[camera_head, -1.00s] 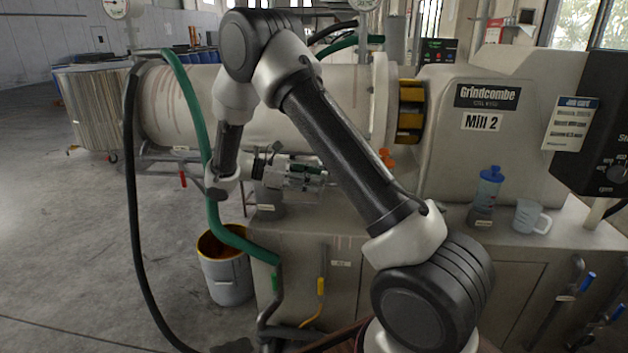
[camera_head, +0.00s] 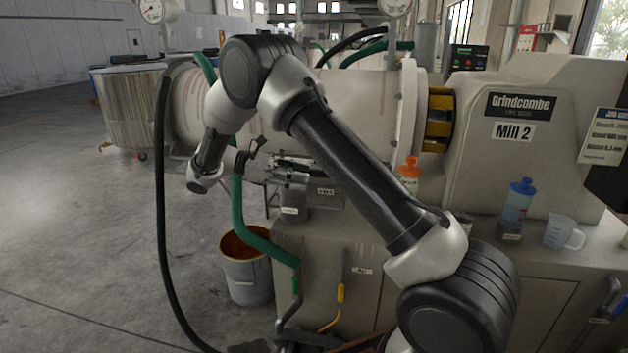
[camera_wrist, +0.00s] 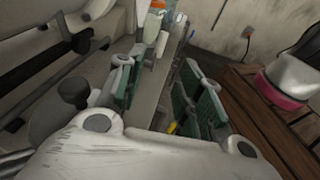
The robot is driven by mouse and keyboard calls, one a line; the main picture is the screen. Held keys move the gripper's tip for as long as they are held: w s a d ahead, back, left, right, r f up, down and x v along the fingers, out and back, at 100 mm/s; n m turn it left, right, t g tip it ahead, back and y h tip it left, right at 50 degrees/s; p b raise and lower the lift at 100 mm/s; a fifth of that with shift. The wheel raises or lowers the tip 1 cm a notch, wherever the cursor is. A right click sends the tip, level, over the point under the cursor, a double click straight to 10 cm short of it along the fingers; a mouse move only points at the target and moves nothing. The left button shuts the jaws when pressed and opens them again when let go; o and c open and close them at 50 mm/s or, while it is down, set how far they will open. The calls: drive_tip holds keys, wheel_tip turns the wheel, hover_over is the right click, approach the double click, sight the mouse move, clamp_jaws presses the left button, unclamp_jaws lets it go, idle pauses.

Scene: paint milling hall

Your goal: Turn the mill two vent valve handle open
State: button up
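Mill 2 (camera_head: 515,133) is named on its housing, with its pale drum (camera_head: 340,100) to the left. A yellow-gripped handle (camera_head: 340,293) and a green-gripped handle (camera_head: 294,284) show on the cabinet front below. I cannot tell which handle is the vent valve's. My gripper (camera_head: 290,172) is above the cabinet's left end, in front of the drum and clear of both handles. In the wrist view my gripper (camera_wrist: 162,78) has its green-padded fingers apart, with nothing seen between them. A small yellow piece (camera_wrist: 172,128) shows below the fingers.
An orange-capped bottle (camera_head: 409,172), a blue-capped bottle (camera_head: 517,207) and a measuring jug (camera_head: 563,232) stand on the cabinet top. A grey pot (camera_head: 296,207) is close under the gripper. A bucket (camera_head: 246,272) and hoses are at left; open floor lies beyond.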

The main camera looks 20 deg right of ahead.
drive_tip(key=shift+a+r, duration=0.1)
drive_tip(key=shift+a, duration=0.15)
